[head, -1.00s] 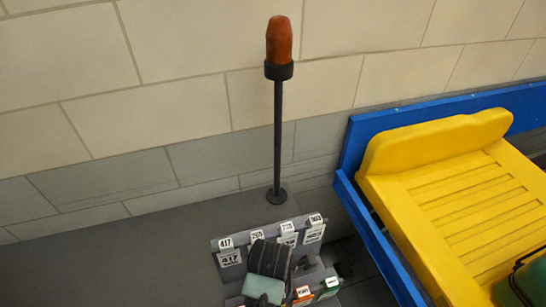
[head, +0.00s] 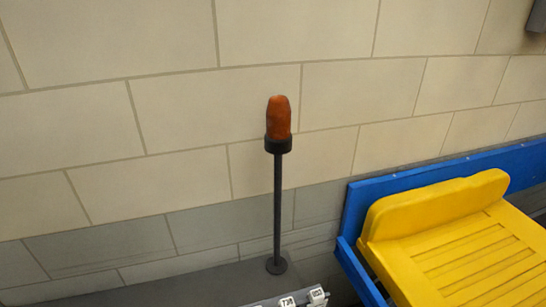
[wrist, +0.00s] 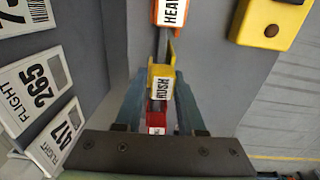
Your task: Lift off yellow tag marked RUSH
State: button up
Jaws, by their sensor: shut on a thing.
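In the wrist view the yellow tag marked RUSH (wrist: 161,86) stands between the two teal fingers of my gripper (wrist: 158,92), and they are shut on it. An orange tag (wrist: 170,12), its label partly cut off at the top edge, is beyond it. A red tag (wrist: 156,122) is on the near side, close to the gripper's dark body. I cannot tell whether the yellow tag still touches its holder. My gripper does not show in the head view.
White flight tags numbered 265 (wrist: 38,82) and 417 (wrist: 58,135) are at left. A yellow box (wrist: 271,22) with a dark button is at upper right. The head view shows an orange beacon (head: 279,118) on a pole and a yellow tray (head: 440,212) on a blue frame (head: 420,174).

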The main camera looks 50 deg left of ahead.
grip_shut()
jog(key=shift+d+r+b, duration=0.15)
jog(key=shift+r+b, duration=0.05)
jog(key=shift+b, duration=0.15)
jog(key=shift+r, duration=0.25)
jog(key=r, duration=0.2)
jog(key=r+b, duration=0.1)
jog(key=r, duration=0.1)
jog(key=d+r, duration=0.1)
jog(key=r, duration=0.1)
jog(key=shift+s+b, duration=0.2)
jog(key=shift+b, duration=0.2)
jog(key=s+d+b, duration=0.2)
jog(key=s+d, duration=0.1)
jog(key=d, duration=0.5)
jog(key=s+d+b, duration=0.2)
jog(key=s+d, duration=0.2)
jog(key=d, duration=0.5)
jog(key=shift+s+d+r, duration=0.1)
jog(key=shift+r, duration=0.1)
notch_tip(320, 180, up, 6)
jog(key=p, duration=0.8)
jog(key=shift+r, duration=0.15)
